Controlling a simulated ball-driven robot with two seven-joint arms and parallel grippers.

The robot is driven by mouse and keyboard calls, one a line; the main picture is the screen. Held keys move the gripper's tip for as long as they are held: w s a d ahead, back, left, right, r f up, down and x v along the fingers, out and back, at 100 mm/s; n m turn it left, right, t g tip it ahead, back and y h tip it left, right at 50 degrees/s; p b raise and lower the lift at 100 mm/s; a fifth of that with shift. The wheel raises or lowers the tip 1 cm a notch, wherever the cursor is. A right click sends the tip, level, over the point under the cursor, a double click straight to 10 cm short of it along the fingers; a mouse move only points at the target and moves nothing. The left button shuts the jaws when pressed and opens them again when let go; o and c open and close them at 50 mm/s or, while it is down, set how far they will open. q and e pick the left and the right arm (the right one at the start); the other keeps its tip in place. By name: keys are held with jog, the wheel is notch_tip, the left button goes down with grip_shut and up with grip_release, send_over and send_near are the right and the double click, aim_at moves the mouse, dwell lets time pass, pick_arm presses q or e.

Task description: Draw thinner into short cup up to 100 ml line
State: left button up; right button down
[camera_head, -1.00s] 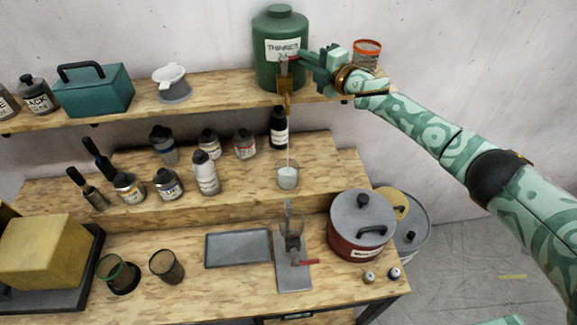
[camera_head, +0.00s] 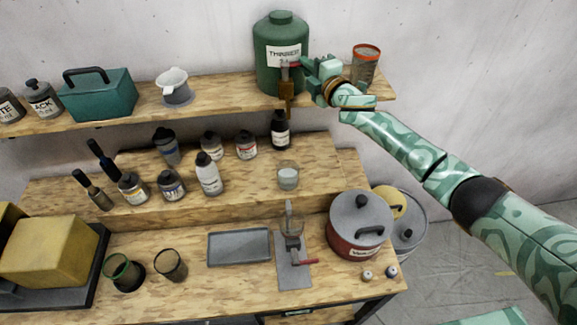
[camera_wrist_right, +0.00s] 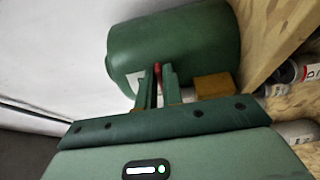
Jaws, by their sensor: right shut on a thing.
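The green thinner container (camera_head: 279,36) stands on the upper shelf, its label facing me. A brown tap (camera_head: 286,90) hangs from its front over the shelf edge. My right gripper (camera_head: 302,65) is at the tap, shut on its red lever (camera_wrist_right: 158,76), which shows between the fingers in the right wrist view. The short clear cup (camera_head: 288,177) stands upright on the middle step below the tap, with pale liquid in it. Its marks are too small to read. My left gripper is not in view.
Several bottles, including a dark one (camera_head: 280,130), stand on the middle step. A clamp-like stand (camera_head: 293,270), grey tray (camera_head: 239,247) and red pot (camera_head: 358,232) are on the lower bench. A red-rimmed cup (camera_head: 366,62) stands behind my right wrist.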

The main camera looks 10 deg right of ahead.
jog(key=shift+s+a+r, duration=0.1)
jog(key=shift+s+a, duration=0.05)
jog(key=shift+a, duration=0.1)
jog(key=shift+s+a+m+t+h, duration=0.15)
jog(key=shift+s+m+t+h, duration=0.15)
jog(key=shift+m+h, duration=0.5)
jog(key=c, duration=1.8)
grip_release()
jog(key=o, duration=0.3)
jog(key=shift+a, duration=0.1)
jog(key=shift+o, duration=0.2)
jog(key=shift+a, duration=0.1)
jog(key=v, duration=1.6)
jog(key=shift+s+b, duration=0.2)
jog(key=shift+b, duration=0.2)
jog(key=shift+a, duration=0.1)
